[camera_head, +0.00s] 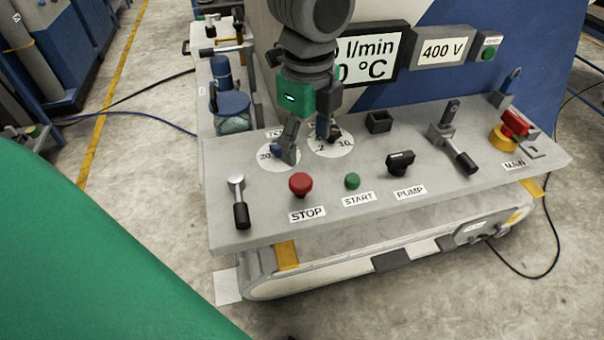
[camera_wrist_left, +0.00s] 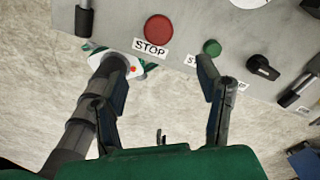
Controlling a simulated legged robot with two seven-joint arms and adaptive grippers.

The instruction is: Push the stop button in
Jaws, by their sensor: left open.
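The red stop button (camera_head: 300,183) is a round mushroom knob on the front part of the grey panel, behind its STOP label (camera_head: 307,215). It also shows in the left wrist view (camera_wrist_left: 158,29), near the top, beyond the fingertips and apart from them. My left gripper (camera_head: 305,146) hangs over the panel from the top of the head view, with its fingers spread and nothing between them. In the head view its fingers overlap the two white dials behind the button. Its height above the panel is hard to tell. My right gripper is in neither view.
A small green START button (camera_head: 352,181) and a black PUMP knob (camera_head: 400,163) sit to the right. A lever (camera_head: 238,203) stands left of the stop button. A red-and-yellow MAIN switch (camera_head: 508,130) is at far right. The panel around the stop button is clear.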

